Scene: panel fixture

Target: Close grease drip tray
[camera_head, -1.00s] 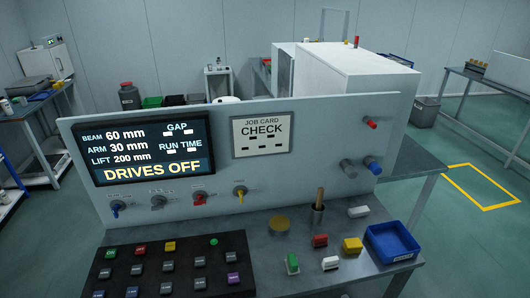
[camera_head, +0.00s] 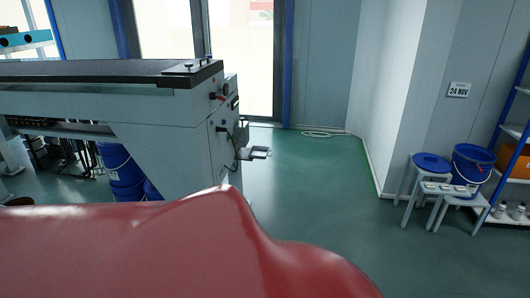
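A small grey metal tray-like piece (camera_head: 257,153) sticks out from the right end of a long grey machine (camera_head: 165,140). It may be the grease drip tray, but it is too small to tell for sure. It stands out from the machine's end face. Neither of my grippers is in view.
A large smooth red shape (camera_head: 150,245) fills the bottom left foreground and hides the floor there. Blue drums (camera_head: 122,172) stand under the machine. At right are a stool (camera_head: 428,182), a blue bucket (camera_head: 472,165) and shelving (camera_head: 515,130). The green floor (camera_head: 320,205) between is clear.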

